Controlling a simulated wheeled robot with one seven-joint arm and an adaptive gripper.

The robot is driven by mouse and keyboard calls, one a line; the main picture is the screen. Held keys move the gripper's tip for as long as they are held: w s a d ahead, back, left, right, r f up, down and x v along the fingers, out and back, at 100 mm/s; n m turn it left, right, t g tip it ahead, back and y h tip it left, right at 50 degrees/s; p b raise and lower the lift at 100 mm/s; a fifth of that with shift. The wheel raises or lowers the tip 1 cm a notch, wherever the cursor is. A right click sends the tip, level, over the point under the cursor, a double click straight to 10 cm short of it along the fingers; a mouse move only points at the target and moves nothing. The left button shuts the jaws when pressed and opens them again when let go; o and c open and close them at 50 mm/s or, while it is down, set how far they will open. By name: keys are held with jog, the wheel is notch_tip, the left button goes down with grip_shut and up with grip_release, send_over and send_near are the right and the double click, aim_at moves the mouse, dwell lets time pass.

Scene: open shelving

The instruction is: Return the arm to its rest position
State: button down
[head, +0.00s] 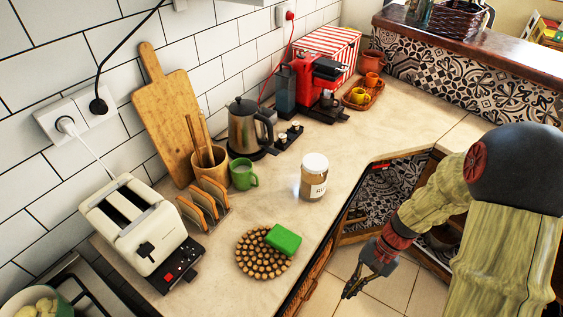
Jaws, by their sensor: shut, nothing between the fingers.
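My gripper (366,278) hangs at the lower right, out past the counter's front edge and above the tiled floor. It is shut and holds nothing. My arm comes in from the right and bends down to it. The gripper is apart from the counter (335,215) and everything on it. Its fingertips are small and dark in this view.
On the counter stand a toaster (137,232), a round wooden trivet (262,262) with a green block (283,239), a jar (314,178), a green mug (243,174), a kettle (247,130) and a red coffee machine (315,80). Open shelving (385,195) lies below the counter.

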jog(key=s+r+n+t+h, duration=0.1)
jog(key=r+n+t+h, duration=0.1)
jog(key=r, duration=1.3)
jog(key=s+r+n+t+h, duration=0.2)
jog(key=r+n+t, duration=0.3)
jog(key=r, duration=1)
jog(key=shift+s+a+r+t+h, duration=0.25)
jog(key=shift+a+t+h, duration=0.3)
jog(key=shift+t, duration=0.55)
jog(key=shift+d, duration=0.1)
